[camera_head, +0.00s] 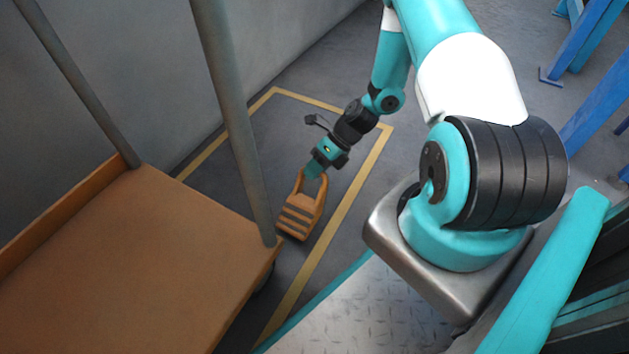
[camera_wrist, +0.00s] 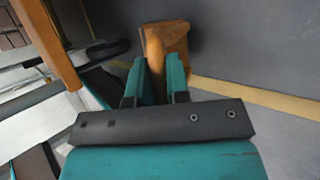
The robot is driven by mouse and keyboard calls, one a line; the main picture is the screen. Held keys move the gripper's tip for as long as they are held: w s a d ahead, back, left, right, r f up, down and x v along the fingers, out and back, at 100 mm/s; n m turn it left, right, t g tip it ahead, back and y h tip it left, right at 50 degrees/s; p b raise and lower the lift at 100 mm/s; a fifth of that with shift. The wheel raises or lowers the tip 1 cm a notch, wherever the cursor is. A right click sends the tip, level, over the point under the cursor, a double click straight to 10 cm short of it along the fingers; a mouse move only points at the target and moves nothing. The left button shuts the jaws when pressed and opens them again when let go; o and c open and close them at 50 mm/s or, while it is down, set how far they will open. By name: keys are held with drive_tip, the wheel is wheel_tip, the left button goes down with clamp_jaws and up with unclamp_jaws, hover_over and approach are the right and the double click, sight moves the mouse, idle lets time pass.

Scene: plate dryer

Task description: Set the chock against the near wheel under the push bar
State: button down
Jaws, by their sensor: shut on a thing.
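The chock (camera_head: 301,211) is an orange ridged wedge with a loop handle. My gripper (camera_head: 314,174) is shut on its handle. In the wrist view the teal fingers (camera_wrist: 158,80) close on the handle, and the orange chock body (camera_wrist: 170,38) shows beyond them. I cannot tell whether the chock touches the floor. The cart (camera_head: 130,260) has an orange-brown deck and grey upright posts. Its near wheel (camera_head: 266,279) shows only as a dark sliver under the deck corner, just below the chock in the head view. The push bar's top is out of frame.
A yellow line (camera_head: 345,205) marks a floor bay around the cart. A grey wall (camera_head: 150,80) rises behind it. A grey post (camera_head: 236,120) stands at the cart's corner, close to the chock. Blue frames (camera_head: 590,85) stand at the far right. Floor beyond my gripper is clear.

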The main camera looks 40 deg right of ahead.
wheel_tip(320, 180, down, 3)
drive_tip(key=shift+b, duration=0.7)
drive_tip(key=shift+f, duration=0.1)
drive_tip(key=c, duration=1.1)
unclamp_jaws()
